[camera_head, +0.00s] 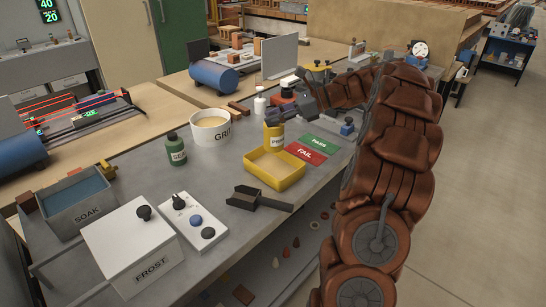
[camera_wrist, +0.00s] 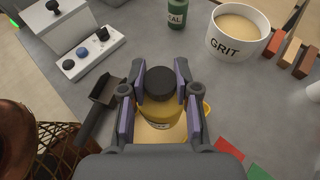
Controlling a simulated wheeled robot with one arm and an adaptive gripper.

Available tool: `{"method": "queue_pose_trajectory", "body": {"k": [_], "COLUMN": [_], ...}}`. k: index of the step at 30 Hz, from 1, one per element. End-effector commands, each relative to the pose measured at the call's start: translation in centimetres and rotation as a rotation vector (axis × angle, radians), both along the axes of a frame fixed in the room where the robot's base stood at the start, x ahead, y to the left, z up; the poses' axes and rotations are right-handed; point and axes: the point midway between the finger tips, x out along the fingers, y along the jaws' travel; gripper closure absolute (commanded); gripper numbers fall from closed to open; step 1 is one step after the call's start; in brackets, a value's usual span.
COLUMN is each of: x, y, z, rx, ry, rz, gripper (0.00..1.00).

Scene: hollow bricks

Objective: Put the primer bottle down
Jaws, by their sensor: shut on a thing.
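The yellow primer bottle (camera_head: 274,137) shows at the back edge of the yellow tray (camera_head: 263,178) in the head view. In the wrist view the bottle (camera_wrist: 158,108), with its black cap, sits between the two fingers of my gripper (camera_wrist: 160,100). My gripper (camera_head: 282,114) is shut on it from the arm side, and the bottle looks upright. The tray also shows below the bottle in the wrist view (camera_wrist: 207,108). I cannot tell whether the bottle touches the tray or hangs above it.
The white GRIT tub (camera_head: 211,129) and green SEAL bottle (camera_head: 175,149) stand to the left. A dark scoop (camera_head: 258,200) lies in front of the tray. Green PASS (camera_head: 321,144) and red FAIL (camera_head: 305,154) mats lie right. Bare bench shows between tub and tray.

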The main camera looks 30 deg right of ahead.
Motion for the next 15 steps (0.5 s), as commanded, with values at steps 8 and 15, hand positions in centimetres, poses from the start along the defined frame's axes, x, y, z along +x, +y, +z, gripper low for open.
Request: {"method": "queue_pose_trajectory", "body": {"k": [8,15], "x": [0.0,0.0], "y": [0.1,-0.1], "z": [-4.2,-5.8], "rx": [0.001,0.001], "ry": [0.004,0.002], "rz": [-0.002,-0.004], "gripper": [1.0,1.0]}}
